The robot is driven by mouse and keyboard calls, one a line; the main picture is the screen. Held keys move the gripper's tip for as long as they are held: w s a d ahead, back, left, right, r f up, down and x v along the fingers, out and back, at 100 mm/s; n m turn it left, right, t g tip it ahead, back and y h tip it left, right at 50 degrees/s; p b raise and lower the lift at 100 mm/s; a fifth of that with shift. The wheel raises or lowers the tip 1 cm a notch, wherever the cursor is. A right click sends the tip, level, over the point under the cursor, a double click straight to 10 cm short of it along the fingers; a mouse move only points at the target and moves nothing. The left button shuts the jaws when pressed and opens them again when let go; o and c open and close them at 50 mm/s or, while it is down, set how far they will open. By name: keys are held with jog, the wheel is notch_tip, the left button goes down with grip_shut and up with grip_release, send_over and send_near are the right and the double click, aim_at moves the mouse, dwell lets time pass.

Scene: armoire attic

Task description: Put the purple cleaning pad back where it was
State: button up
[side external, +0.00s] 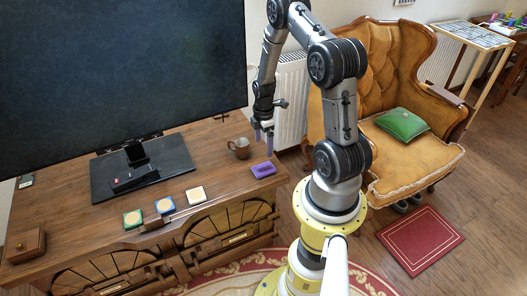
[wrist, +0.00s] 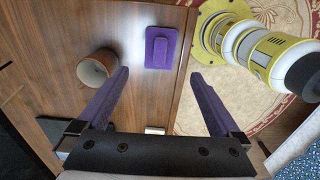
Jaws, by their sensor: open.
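The purple cleaning pad (side external: 263,170) lies flat on the wooden cabinet top near its right end. In the wrist view the purple cleaning pad (wrist: 159,47) shows a raised purple grip on top and sits close to the cabinet's edge. My gripper (side external: 264,136) is above the cabinet top, over and near the pad, with its fingers pointing down. In the wrist view my gripper (wrist: 160,105) has its two purple fingers wide apart, with nothing between them. The pad lies beyond the fingertips, apart from them.
A brown mug (side external: 239,148) stands just left of the pad; it also shows in the wrist view (wrist: 98,68). A white-topped block (side external: 196,196), a blue one (side external: 165,205) and a green one (side external: 132,217) line the front edge. A large dark screen (side external: 120,75) stands behind.

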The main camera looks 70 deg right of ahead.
jog(key=w+a+r+m+t, duration=0.15)
jog(key=a+r, duration=0.25)
jog(key=r, duration=0.4)
jog(key=w+a+r+m+h, duration=0.1)
jog(key=w+a+r, duration=0.1)
jog(key=a+r, duration=0.35)
jog(key=w+a+r+m+t, duration=0.1)
jog(key=w+a+r, duration=0.15)
jog(key=r, duration=0.65)
jog(key=s+a+r+m+t, duration=0.1)
jog(key=s+a+r+m, duration=0.1)
jog(key=s+a+r, duration=0.4)
jog(key=s+a+r+m+t+y, duration=0.1)
jog(key=s+a+r+m+t, duration=0.1)
jog(key=s+a+r, duration=0.3)
jog(key=s+a+m, duration=0.1)
jog(key=s+a, duration=0.3)
jog(key=shift+s+a+r, duration=0.15)
jog(key=shift+a+r, duration=0.2)
